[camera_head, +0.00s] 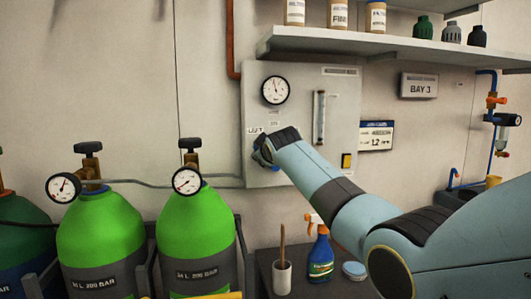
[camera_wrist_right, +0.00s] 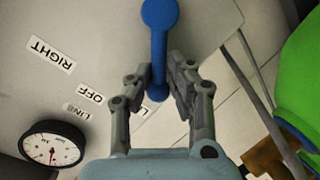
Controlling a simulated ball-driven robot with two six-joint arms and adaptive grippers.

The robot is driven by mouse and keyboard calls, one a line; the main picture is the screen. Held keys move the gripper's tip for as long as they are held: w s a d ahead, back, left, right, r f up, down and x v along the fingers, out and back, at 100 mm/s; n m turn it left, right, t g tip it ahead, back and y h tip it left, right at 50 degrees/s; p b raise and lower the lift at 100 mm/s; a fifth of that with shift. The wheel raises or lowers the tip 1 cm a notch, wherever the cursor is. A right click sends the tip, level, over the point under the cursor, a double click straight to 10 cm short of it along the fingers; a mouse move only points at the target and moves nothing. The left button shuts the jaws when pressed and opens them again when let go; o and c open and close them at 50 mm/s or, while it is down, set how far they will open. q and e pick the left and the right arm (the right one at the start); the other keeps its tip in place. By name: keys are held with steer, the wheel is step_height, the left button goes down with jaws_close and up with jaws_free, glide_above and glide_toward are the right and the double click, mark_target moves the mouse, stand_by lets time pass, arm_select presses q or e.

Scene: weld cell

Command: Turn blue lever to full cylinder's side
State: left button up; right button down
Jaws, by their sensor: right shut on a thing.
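The blue lever (camera_wrist_right: 158,45) is on the grey panel (camera_head: 341,85). In the wrist view one rounded end is at the top edge and the other is between my right gripper's fingers (camera_wrist_right: 160,75), which are shut on it. In the head view my right gripper (camera_head: 263,150) is at the panel's lower left and mostly hides the lever. Two bright green cylinders stand at left. The left one (camera_head: 98,230) has a gauge (camera_head: 63,187) with its needle upward to the right; the right one's gauge (camera_head: 187,181) has its needle toward lower left. My left gripper is out of view.
Labels RIGHT (camera_wrist_right: 51,54) and OFF (camera_wrist_right: 91,94) are beside the lever; another is partly hidden by a finger. A panel gauge (camera_head: 275,90) and flow tube (camera_head: 319,118) are nearby. A shelf (camera_head: 350,42) hangs above. A spray bottle (camera_head: 320,258) stands below my right arm.

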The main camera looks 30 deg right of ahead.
steer(key=shift+a+f, duration=0.2)
steer(key=shift+f, duration=0.05)
steer(key=c, duration=1.7)
jaws_free()
steer(key=o, duration=0.4)
steer(key=shift+a+r, duration=0.1)
steer(key=shift+a, duration=0.1)
steer(key=shift+d, duration=0.15)
steer(key=v, duration=1.2)
